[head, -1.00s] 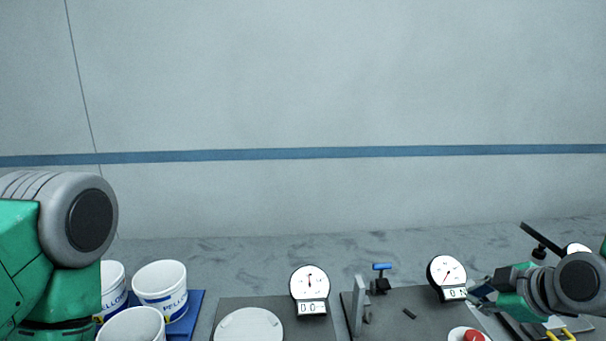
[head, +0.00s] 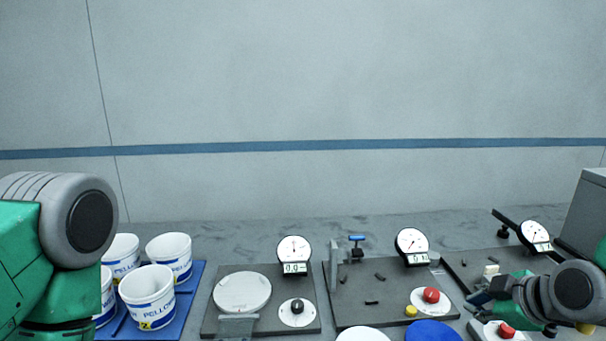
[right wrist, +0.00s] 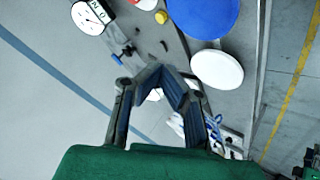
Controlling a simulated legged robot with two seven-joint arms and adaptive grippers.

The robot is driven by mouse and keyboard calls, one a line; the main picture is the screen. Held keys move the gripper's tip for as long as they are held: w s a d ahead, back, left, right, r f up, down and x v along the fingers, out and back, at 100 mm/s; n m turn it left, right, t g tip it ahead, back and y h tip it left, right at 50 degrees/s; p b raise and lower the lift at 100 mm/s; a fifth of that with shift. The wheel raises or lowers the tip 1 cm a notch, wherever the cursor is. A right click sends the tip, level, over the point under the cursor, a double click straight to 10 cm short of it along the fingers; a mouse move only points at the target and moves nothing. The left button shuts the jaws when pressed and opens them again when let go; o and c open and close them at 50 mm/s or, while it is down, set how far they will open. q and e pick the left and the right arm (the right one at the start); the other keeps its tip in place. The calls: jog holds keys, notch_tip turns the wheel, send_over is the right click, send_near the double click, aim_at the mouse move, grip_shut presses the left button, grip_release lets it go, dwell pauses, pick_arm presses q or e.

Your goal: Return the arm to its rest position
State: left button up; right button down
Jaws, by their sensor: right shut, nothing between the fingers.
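My right arm, green and grey, comes in from the right in the head view. Its gripper (head: 480,297) hangs above the right part of the bench, at the right end of the middle station. In the right wrist view the gripper's dark fingers (right wrist: 165,82) come together at the tips, with nothing between them. My left arm shows at the left edge of the head view as a green and grey link; its gripper is out of the picture.
White pellet buckets (head: 148,292) stand on a blue tray (head: 193,290) at left. A station with a round plate (head: 242,292) and dial (head: 293,250) is beside them. The middle station has a dial (head: 412,245) and red button (head: 431,295). A blue disc (head: 433,331) lies in front.

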pick_arm(q)
notch_tip(320, 180, down, 15)
jog(key=b, duration=1.4)
jog(key=shift+w, duration=0.35)
pick_arm(e)
jog(key=s+a+f+m+g, duration=0.1)
jog(key=s+f+m+g, duration=0.1)
jog(key=s+f, duration=0.7)
jog(key=s+a+f+m+g+h, duration=0.1)
jog(key=s+f+m+g, duration=0.2)
jog(key=s+f, duration=0.7)
jog(key=s+a+f+m+g+h, duration=0.1)
jog(key=s+f+m+g, duration=0.2)
jog(key=f, duration=1.7)
jog(key=s+m, duration=0.3)
jog(key=s, duration=0.3)
jog(key=shift+s+f, duration=0.2)
jog(key=shift+f, duration=0.1)
pick_arm(q)
jog(key=shift+r, duration=0.1)
jog(key=shift+a, duration=0.1)
jog(key=shift+c, duration=0.4)
pick_arm(e)
jog(key=shift+w, duration=0.1)
pick_arm(q)
jog(key=shift+c, duration=0.3)
